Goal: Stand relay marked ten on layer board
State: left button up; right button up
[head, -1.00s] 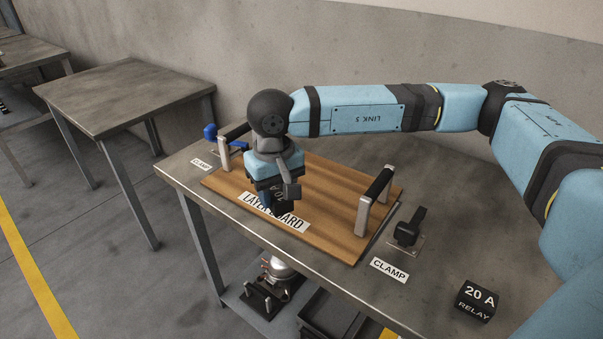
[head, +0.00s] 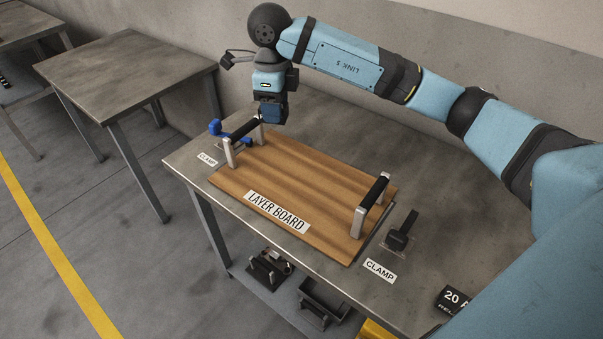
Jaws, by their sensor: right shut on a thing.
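My right gripper (head: 271,117) is over the far left corner of the layer board, near the left handle. It is shut on a dark relay that is mostly hidden by the fingers, and its marking cannot be read now. The wooden layer board (head: 300,190) lies flat on the table, with its label at the front edge and a handle at each end. Its top is bare between the handles. Another black relay, marked 20 A (head: 452,299), stands on the table at lower right, partly hidden by my arm. My left gripper is not in view.
A blue clamp (head: 216,127) is at the board's left end and a black clamp (head: 398,240) at its right end. Dark parts (head: 266,270) sit on the shelf below. A second table (head: 125,75) stands at left. The grey wall is close behind.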

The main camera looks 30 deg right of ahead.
aim_at(284, 174)
jog(key=m, duration=0.1)
jog(key=d+r+m+p, duration=0.1)
jog(key=m, duration=0.1)
jog(key=shift+w+r, duration=0.2)
jog(key=shift+w, duration=0.1)
jog(key=shift+w+d+m, duration=0.15)
jog(key=shift+d+m, duration=0.15)
jog(key=shift+m, duration=0.6)
notch_tip(284, 174, down, 20)
jog(key=shift+r+b, duration=0.1)
jog(key=shift+b, duration=0.3)
jog(key=shift+f, duration=0.25)
jog(key=o, duration=0.9)
jog(key=shift+r, duration=0.1)
notch_tip(284, 174, up, 12)
jog(key=shift+r+p, duration=0.1)
jog(key=shift+p, duration=0.2)
